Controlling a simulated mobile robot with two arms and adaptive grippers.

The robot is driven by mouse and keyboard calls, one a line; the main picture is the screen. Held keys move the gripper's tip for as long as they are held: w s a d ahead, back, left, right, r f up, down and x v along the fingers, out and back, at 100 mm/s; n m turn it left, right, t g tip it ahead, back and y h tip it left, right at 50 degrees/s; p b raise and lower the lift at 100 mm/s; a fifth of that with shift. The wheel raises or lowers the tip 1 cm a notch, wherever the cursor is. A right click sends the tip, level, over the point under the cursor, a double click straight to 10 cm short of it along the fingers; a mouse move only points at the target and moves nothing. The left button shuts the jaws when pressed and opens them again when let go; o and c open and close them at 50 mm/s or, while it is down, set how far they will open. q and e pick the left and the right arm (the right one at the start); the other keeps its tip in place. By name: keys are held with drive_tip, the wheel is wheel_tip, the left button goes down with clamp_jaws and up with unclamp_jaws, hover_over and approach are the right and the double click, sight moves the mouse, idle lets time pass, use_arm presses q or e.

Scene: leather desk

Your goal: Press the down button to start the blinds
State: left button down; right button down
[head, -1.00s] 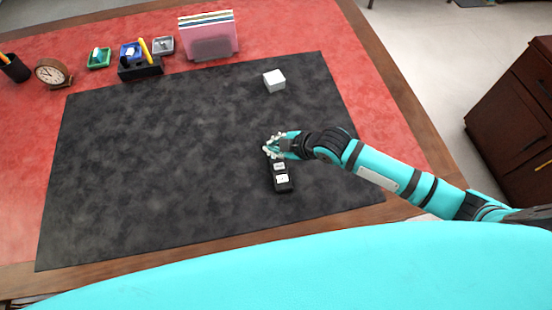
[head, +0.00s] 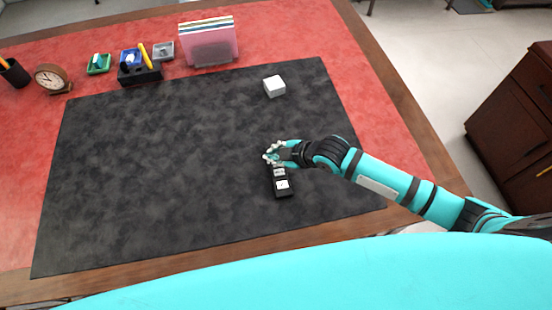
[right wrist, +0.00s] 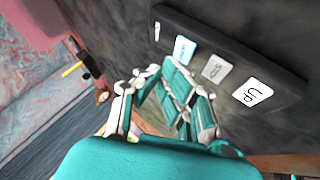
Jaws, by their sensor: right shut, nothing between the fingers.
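A black remote (head: 284,194) lies on the dark desk mat. In the head view two pale buttons show on it, and its far end is hidden by my right gripper (head: 271,158). In the right wrist view the remote (right wrist: 225,42) carries a white UP button (right wrist: 252,93), a grey STOP button (right wrist: 216,69) and a bluish button (right wrist: 184,49) whose label is hard to read. My right gripper (right wrist: 158,76) is shut and empty, its fingertips close to the bluish button. I cannot tell whether they touch it. My left gripper is not in view.
A white cube (head: 274,86) sits on the mat (head: 150,170) beyond the remote. A pink file holder (head: 211,47), small trays, a black pen holder (head: 140,75) and a clock (head: 52,79) stand along the back. Most of the mat is clear.

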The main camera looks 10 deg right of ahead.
idle(0.5)
drive_tip(key=shift+f, duration=0.15)
drive_tip(key=shift+f, duration=0.25)
